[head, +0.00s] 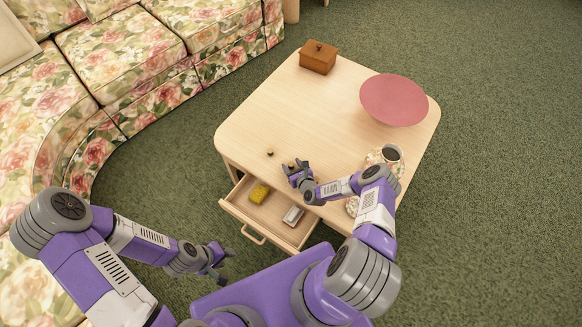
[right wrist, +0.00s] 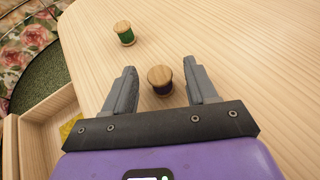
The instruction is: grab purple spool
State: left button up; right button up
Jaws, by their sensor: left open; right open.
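The purple spool (right wrist: 161,81) stands upright on the table, with a pale wooden top and dark purple thread. In the right wrist view it is between the two fingers of my right gripper (right wrist: 160,84), with a gap on each side. My right gripper is open and shows low over the table's front part in the head view (head: 293,170). A green spool (right wrist: 124,33) stands farther off, up and to the left; it is tiny in the head view (head: 270,153). My left gripper (head: 219,263) is open and empty, left of the table's drawer.
The wooden table (head: 310,115) holds a brown box (head: 318,58), a red round dish (head: 393,100) and a cup (head: 391,153) on a patterned saucer. Its drawer (head: 257,233) is open, with a yellow thing (head: 259,194) and a grey-white thing (head: 293,215) inside. A floral sofa (head: 120,55) is at left.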

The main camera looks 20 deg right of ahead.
jog(key=shift+x, duration=0.8)
grip_shut()
